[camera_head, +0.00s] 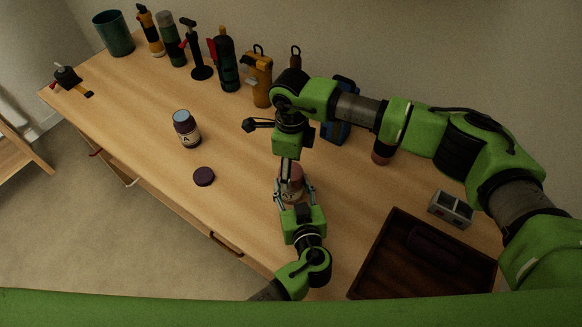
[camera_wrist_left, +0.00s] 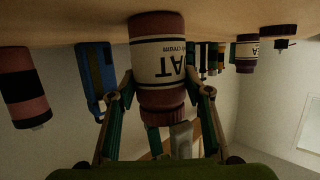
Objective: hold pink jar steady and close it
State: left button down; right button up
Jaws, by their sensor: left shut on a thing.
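The pink jar (camera_head: 291,195) stands upright on the wooden table, with a cream label and a darker pink top. In the left wrist view the jar (camera_wrist_left: 157,25) appears upside down, with its top (camera_wrist_left: 160,116) towards the bottom of the picture. My left gripper (camera_head: 295,190) is shut on the jar's sides from the front. My right gripper (camera_head: 288,168) points down at the jar's top from above. Its grey fingers (camera_wrist_left: 168,140) show close to the top in the left wrist view. I cannot tell whether they touch it or how far they are open.
A purple jar (camera_head: 188,136) with a pale blue top stands left, with a dark purple lid (camera_head: 204,177) on the table nearby. A dark tray (camera_head: 374,283) and a grey two-compartment box (camera_head: 451,208) are at right. Bottles and tools, including an orange one (camera_head: 259,80), line the back.

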notch_tip(320, 180, up, 12)
dwell(0.4)
jog(key=shift+f, duration=0.1)
pick_arm(q)
jog(key=c, duration=1)
grip_release()
jog(key=shift+s, duration=0.1)
jog(key=v, duration=1.2)
